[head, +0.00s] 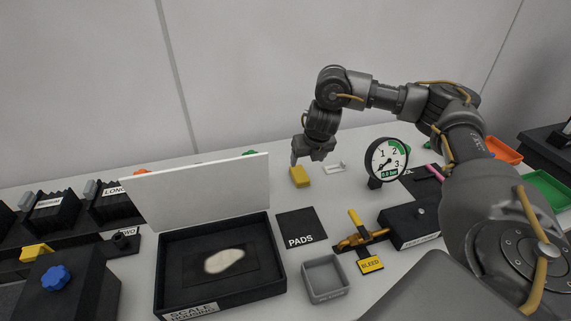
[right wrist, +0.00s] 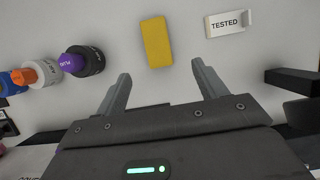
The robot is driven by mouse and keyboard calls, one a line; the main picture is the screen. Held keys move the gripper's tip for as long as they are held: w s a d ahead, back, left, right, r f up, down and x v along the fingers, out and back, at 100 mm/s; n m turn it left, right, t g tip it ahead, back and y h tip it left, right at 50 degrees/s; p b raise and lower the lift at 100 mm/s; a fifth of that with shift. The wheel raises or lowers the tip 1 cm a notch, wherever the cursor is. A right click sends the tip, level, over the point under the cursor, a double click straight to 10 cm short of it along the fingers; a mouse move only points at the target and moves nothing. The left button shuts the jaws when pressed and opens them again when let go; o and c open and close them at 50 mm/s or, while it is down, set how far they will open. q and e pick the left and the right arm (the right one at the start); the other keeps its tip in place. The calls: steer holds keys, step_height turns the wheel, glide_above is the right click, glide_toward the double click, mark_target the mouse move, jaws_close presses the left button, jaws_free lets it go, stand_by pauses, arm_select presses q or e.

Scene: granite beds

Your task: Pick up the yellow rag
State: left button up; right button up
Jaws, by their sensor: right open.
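The yellow rag (head: 299,176) is a small folded yellow block lying on the white bench toward the back, in the middle of the head view. It also shows in the right wrist view (right wrist: 156,42), ahead of the fingertips and roughly centred between them. My right gripper (head: 302,160) hangs just above and behind the rag in the head view. In the right wrist view its two fingers (right wrist: 161,80) are spread apart with nothing between them. The rag is apart from the fingers. My left gripper is in neither view.
A white TESTED holder (right wrist: 227,23) stands right of the rag. Several coloured knobs (right wrist: 72,64) stand to its left. The pressure gauge (head: 386,160), black PADS mat (head: 300,224), grey bin (head: 324,280) and open scale housing (head: 219,300) with raised white lid (head: 199,194) are nearby.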

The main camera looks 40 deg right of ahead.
glide_above(300, 174)
steer(key=s, duration=0.3)
steer(key=f, duration=0.4)
steer(key=shift+w+a+f, duration=0.25)
steer(key=shift+f, duration=0.05)
steer(key=shift+w+f, duration=0.15)
steer(key=shift+f, duration=0.05)
steer(key=shift+w+f, duration=0.15)
steer(key=shift+f, duration=0.25)
steer(key=p+x, duration=0.1)
steer(key=x, duration=0.2)
steer(key=shift+w+f, duration=0.25)
steer(key=shift+f, duration=0.05)
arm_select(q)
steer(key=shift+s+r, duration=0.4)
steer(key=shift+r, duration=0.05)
arm_select(e)
steer(key=shift+f, duration=0.25)
steer(key=shift+f, duration=0.15)
steer(key=shift+c, duration=0.4)
